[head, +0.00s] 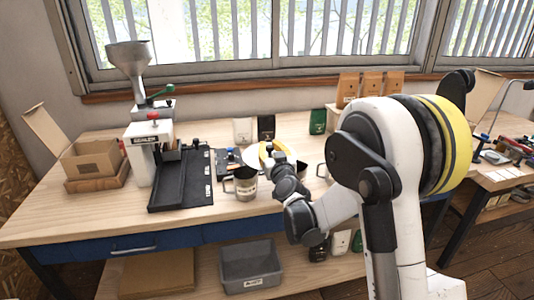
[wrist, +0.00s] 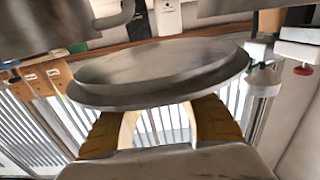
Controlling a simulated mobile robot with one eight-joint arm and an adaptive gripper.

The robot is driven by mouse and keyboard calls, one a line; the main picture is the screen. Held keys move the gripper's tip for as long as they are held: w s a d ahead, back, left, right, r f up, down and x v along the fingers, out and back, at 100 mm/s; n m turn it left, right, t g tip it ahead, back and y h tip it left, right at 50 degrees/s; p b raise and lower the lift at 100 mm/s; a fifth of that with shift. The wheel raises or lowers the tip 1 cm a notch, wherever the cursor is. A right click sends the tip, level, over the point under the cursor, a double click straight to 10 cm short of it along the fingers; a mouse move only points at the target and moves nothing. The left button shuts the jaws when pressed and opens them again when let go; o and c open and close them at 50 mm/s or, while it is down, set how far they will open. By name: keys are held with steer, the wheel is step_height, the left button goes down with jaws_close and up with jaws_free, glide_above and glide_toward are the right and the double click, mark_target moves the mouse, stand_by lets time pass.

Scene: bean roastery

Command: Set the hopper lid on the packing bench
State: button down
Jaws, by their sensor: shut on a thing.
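The hopper lid (wrist: 165,70) is a round grey metal disc with a raised rim, large in the wrist view. My gripper (wrist: 160,118) is shut on it, its yellow-padded fingers at the lid's near edge. My arm hides part of the bench. I cannot tell whether the lid touches the bench top.
Metal mugs (head: 245,186) stand close to my gripper. Small bags (head: 243,130) line the back. The bench's front left is clear.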

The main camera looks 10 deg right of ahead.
steer(key=shift+w+f, duration=0.1)
steer(key=shift+f, duration=0.55)
steer(key=shift+r, duration=0.2)
steer(key=shift+f, duration=0.55)
steer(key=shift+f, duration=0.1)
steer(key=c, duration=1.3)
jaws_free()
